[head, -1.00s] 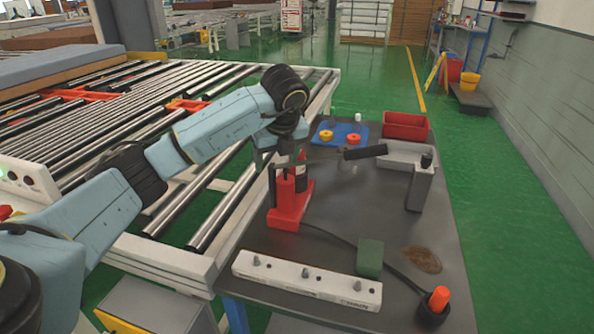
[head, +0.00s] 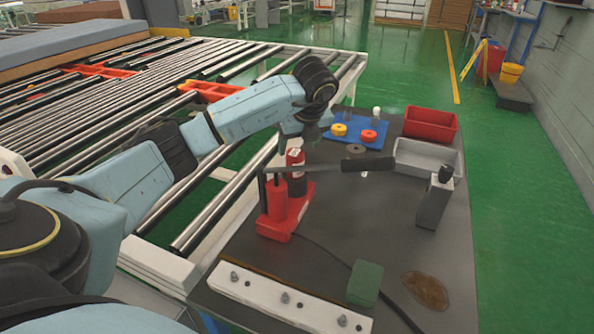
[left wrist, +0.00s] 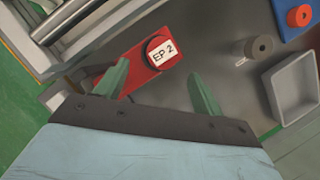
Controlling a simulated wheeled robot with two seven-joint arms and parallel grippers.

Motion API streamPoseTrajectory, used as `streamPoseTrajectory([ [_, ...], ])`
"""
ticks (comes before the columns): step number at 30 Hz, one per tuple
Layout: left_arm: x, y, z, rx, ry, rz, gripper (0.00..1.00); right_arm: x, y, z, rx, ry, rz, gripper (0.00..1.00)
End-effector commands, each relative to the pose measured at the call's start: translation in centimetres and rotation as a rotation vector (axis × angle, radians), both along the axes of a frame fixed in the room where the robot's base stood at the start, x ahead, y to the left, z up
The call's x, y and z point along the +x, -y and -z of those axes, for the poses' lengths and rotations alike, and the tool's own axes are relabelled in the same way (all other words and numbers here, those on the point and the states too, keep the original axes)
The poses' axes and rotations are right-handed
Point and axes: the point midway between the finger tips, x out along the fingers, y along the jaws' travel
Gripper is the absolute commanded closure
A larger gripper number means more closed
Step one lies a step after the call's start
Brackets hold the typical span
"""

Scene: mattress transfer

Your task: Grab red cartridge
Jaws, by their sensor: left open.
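The red cartridge (head: 296,176) stands in the red base of a press (head: 276,228) with a black-handled lever, on the dark table. In the left wrist view the cartridge (left wrist: 157,57) is seen from its end, with a white "EP 2" label. My left gripper (left wrist: 160,74) is open there, its two green fingers apart on either side of the cartridge's near side. I cannot tell whether they touch it. In the head view my left wrist is just above and beyond the cartridge, and the fingertips are hard to make out. My right gripper is not in view.
A blue mat (head: 350,123) with yellow and red rings lies behind the press. A red bin (head: 430,123) and a grey bin (head: 428,160) stand to its right. A grey post (head: 434,203) stands at right. A white strip (head: 285,300) and green block (head: 364,282) lie in front.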

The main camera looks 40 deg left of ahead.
Motion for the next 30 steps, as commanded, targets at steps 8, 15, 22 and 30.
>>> streamPoseTrajectory([
  [8, 0.6, -1.1, 3.1, -0.001, -0.001, 0.001, 0.31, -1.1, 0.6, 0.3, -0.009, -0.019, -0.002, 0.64],
  [15, 1.0, -2.1, 5.8, -0.001, -0.003, 0.000, 0.31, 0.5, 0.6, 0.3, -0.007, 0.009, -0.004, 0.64],
  [22, 1.4, -2.9, 7.9, 0.000, 0.000, 0.002, 0.31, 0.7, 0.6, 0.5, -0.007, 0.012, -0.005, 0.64],
  [30, 1.5, -2.9, 7.9, -0.001, 0.001, 0.002, 0.38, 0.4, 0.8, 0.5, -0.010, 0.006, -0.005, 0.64],
])
